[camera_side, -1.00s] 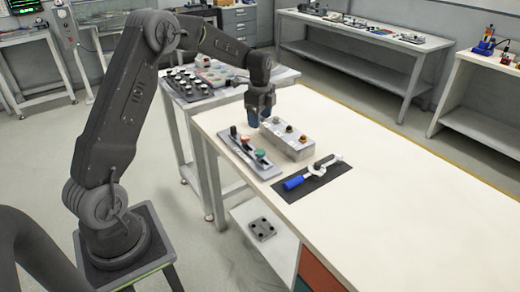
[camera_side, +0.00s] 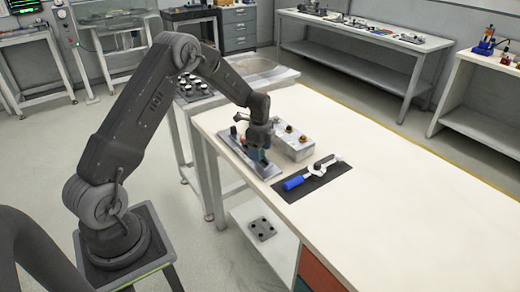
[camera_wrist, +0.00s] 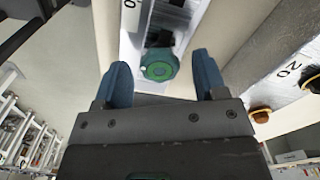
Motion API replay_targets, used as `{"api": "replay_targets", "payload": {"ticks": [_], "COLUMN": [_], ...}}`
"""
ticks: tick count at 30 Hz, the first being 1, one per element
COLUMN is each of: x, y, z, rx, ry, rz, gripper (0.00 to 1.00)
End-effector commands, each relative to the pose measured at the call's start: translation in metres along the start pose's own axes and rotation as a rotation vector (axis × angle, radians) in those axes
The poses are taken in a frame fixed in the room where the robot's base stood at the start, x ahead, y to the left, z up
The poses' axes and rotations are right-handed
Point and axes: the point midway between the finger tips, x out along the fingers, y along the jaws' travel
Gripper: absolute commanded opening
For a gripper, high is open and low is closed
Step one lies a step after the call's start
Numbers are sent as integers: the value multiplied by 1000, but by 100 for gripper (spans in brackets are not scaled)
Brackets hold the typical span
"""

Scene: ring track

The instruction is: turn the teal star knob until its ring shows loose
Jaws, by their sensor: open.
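The teal star knob (camera_wrist: 160,64) shows a green centre in the wrist view. It lies between the two blue fingers of my gripper (camera_wrist: 161,60), with a visible gap on each side. My gripper is open and I see no contact with the knob. How far the fingertips are above it is hard to tell. In the side view my gripper (camera_side: 257,152) is low over the grey knob panel (camera_side: 266,171) and covers most of its knobs. I cannot make out whether the knob's ring shows loose.
A metal block (camera_side: 297,150) with amber-topped fittings stands close to the right of my gripper. A blue-handled tool (camera_side: 296,182) lies on a dark mat (camera_side: 325,188) in front. The white table (camera_side: 400,180) is clear to the right.

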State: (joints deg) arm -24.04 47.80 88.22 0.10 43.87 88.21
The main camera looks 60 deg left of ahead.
Motion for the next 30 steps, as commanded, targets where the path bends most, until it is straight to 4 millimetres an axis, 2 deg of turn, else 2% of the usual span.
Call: {"api": "replay_targets", "payload": {"ticks": [3, 18, 30], "x": [0, 0, 0], "y": [0, 0, 0], "z": [0, 0, 0], "rx": [0, 0, -83], "ry": [0, 0, 1], "rz": [0, 0, 0], "gripper": [63, 15, 15]}}
